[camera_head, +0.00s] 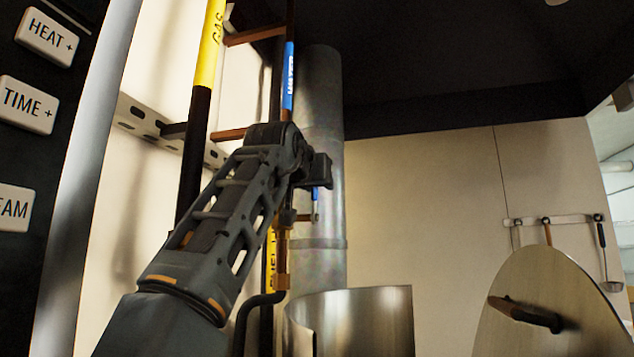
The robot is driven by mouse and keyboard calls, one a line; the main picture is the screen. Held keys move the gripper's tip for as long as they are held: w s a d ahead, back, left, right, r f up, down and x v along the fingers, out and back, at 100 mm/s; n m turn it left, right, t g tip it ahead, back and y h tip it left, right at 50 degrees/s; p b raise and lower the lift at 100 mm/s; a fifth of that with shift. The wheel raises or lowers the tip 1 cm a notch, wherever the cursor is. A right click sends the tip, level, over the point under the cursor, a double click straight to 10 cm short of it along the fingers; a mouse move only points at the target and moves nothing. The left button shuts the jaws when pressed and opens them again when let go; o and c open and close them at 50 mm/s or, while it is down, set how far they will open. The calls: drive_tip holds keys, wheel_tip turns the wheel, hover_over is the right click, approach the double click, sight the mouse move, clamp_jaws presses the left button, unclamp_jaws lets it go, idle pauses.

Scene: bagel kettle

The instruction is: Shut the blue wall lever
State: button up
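The blue wall lever (315,194) shows as a short, narrow blue handle near the middle of the view, close to a brass-coloured valve fitting (290,215) on the pipe. Its upper part is hidden behind my gripper. My gripper (318,172) is a dark block at the end of my arm, right at the top of the visible part of the lever. Its fingers cannot be made out, so I cannot tell if they touch or hold the lever.
A copper pipe with a blue label (288,78) runs down behind my arm. A yellow-and-black gas pipe (211,45) stands left of it. A wide metal duct (320,100) rises behind. A curved metal vessel (355,318) and a round lid (545,310) stand below right.

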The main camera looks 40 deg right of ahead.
drive_tip(key=shift+c, duration=0.3)
clamp_jaws()
idle(0.3)
